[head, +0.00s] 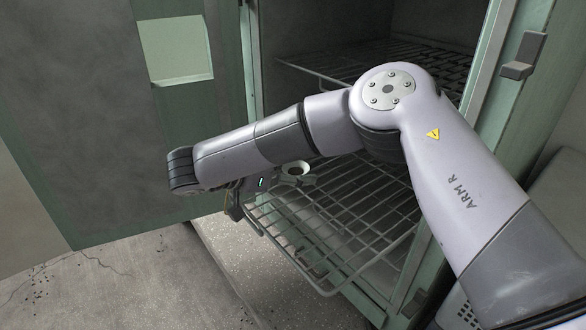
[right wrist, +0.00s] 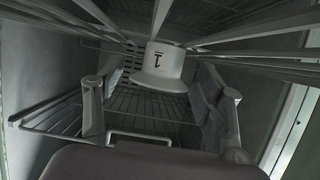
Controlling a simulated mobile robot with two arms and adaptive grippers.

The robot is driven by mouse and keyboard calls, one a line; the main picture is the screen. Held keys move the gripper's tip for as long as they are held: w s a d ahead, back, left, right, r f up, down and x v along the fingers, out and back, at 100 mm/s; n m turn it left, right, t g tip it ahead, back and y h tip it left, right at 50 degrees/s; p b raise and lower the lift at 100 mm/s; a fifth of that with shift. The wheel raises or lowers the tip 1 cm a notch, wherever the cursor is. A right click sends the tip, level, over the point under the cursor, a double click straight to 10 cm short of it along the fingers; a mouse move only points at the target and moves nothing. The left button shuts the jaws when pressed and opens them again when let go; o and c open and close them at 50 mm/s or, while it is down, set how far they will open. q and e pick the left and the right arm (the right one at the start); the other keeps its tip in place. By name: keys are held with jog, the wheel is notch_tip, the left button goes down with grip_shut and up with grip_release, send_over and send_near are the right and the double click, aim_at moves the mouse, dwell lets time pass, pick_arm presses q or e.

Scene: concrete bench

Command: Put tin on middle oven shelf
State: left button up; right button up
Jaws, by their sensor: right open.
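The tin (head: 294,168) is a small pale cup with a flared rim and a dark opening. In the head view it shows just below my right forearm, over the wire oven shelf (head: 335,245). My right gripper (head: 272,185) is open beside the tin. In the right wrist view the fingers of my right gripper (right wrist: 163,92) stand on either side of it with visible gaps. My left gripper is out of view.
An upper wire shelf (head: 420,62) sits higher in the oven. The open oven door (head: 90,120) is at the left and the door frame (head: 490,75) at the right. My right arm crosses in front of the opening. The shelf's front part looks bare.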

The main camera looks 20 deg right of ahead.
jog(key=shift+r, duration=0.25)
jog(key=b+v, duration=0.2)
jog(key=v, duration=0.8)
jog(key=shift+s+a+b, duration=0.1)
jog(key=shift+a+b, duration=0.25)
jog(key=shift+a, duration=0.05)
jog(key=shift+s+a+r, duration=0.2)
jog(key=shift+a+r, duration=0.05)
jog(key=shift+a, duration=0.2)
